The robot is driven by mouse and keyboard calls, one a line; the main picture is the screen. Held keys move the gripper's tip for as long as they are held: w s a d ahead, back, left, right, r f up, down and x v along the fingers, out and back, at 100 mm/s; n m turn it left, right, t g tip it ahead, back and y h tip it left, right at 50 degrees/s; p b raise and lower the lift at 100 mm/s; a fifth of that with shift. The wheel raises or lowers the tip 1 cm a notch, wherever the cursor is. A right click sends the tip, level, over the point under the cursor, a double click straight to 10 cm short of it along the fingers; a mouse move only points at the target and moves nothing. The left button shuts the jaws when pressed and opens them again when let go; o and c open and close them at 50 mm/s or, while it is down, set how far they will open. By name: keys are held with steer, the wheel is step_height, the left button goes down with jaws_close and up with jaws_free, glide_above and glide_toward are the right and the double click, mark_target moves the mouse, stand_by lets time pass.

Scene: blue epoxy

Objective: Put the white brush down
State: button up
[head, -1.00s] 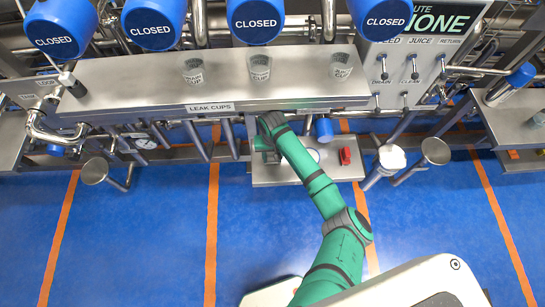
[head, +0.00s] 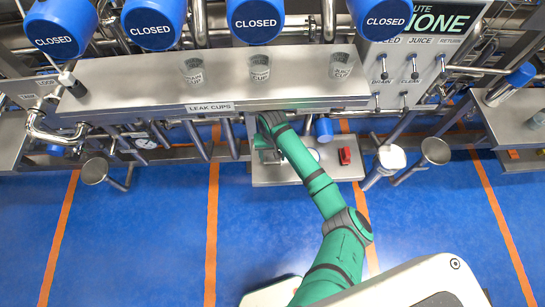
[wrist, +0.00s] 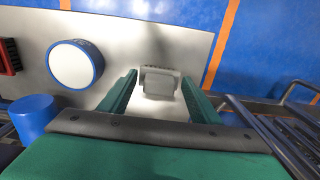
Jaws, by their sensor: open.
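The white brush (wrist: 159,84) shows in the wrist view as a pale grey-white block on the light metal shelf (wrist: 190,45). It lies between and just beyond the tips of my gripper (wrist: 159,76). The two green fingers are apart, with a gap on both sides of the brush. In the head view my gripper (head: 266,155) is at the left part of the low shelf (head: 290,178), under the long steel counter. The brush is mostly hidden by my arm there.
The steel counter (head: 150,90) with several cups overhangs behind. Metal pipes (wrist: 275,125) run close on the right in the wrist view. The blue floor in front is clear.

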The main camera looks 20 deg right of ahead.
mark_target(273, 157)
step_height(273, 157, up, 6)
steer(key=shift+r, duration=0.1)
steer(key=w+a+r+t+y, duration=0.1)
steer(key=w+a+t+y, duration=0.15)
steer(key=a, duration=0.95)
steer(key=w+a+r+t+y, duration=0.1)
steer(key=w+a+t+y, duration=0.15)
steer(key=a, duration=0.95)
steer(key=s+a+r+m+t, duration=0.1)
steer(key=s+a+r+t, duration=0.15)
steer(key=a, duration=0.25)
steer(key=s+a+r+t, duration=0.1)
steer(key=a+t, duration=0.2)
steer(key=a, duration=0.3)
steer(key=s+d+m+t+h, duration=0.15)
steer(key=s+d, duration=0.25)
steer(key=s, duration=0.7)
steer(key=s+d+n+t+h, duration=0.1)
steer(key=s+d+t+h, duration=0.2)
steer(key=s, duration=0.9)
steer(key=s+d+r+n, duration=0.4)
steer(key=s+d+r, duration=0.7)
steer(key=s, duration=0.2)
steer(key=shift+s+d+n, duration=0.15)
steer(key=shift+d+n, duration=0.05)
steer(key=shift+n, duration=0.15)
